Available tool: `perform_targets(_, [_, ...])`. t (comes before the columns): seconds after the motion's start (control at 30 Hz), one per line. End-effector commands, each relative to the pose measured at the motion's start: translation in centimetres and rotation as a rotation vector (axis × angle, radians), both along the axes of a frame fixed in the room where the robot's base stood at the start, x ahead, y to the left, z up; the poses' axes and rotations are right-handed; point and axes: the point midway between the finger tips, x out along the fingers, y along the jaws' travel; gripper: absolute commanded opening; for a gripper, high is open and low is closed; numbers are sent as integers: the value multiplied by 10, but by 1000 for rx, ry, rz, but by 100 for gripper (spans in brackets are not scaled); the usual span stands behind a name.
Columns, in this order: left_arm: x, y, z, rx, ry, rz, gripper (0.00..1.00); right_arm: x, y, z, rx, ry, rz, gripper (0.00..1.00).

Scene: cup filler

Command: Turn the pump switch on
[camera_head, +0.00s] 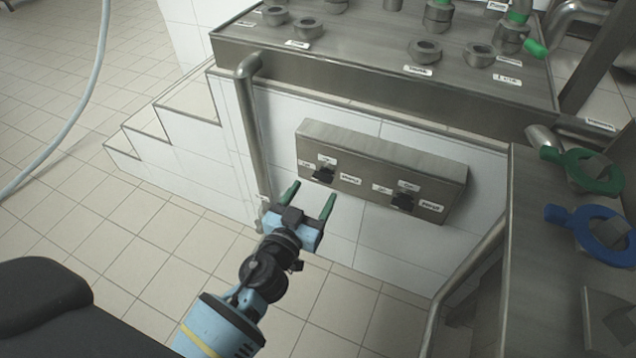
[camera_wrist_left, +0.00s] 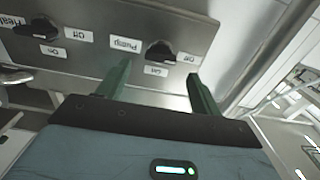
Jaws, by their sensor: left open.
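The pump switch (camera_head: 323,175) is a small black knob at the left of a grey metal panel (camera_head: 440,179) on a white tiled wall. In the left wrist view the knob (camera_wrist_left: 160,52) shows upside down, with labels "Pump", "On" and "Off" around it. I cannot tell for sure which label it points to. My left gripper (camera_head: 309,198) is open and empty, its green fingers pointing up at the panel just below the knob. In the left wrist view the fingertips (camera_wrist_left: 157,73) lie either side of the knob, apparently not touching it. My right gripper is out of view.
A second black knob (camera_head: 403,200) sits to the right on the same panel. A vertical metal pipe (camera_head: 254,130) stands just left of the panel. A steel counter (camera_head: 380,75) overhangs above. Blue (camera_head: 592,235) and green (camera_head: 585,170) ring handles are at the right. The tiled floor is clear.

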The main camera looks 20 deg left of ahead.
Motion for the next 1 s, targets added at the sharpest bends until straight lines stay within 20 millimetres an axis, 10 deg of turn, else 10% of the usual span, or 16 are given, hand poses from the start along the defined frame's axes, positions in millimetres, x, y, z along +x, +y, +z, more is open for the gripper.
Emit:
perform_targets(0.67, [39, -1, 0, 0, 1, 1, 65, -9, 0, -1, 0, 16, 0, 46])
perform_targets(1.0, [39, -1, 0, 0, 1, 1, 22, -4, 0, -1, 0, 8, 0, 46])
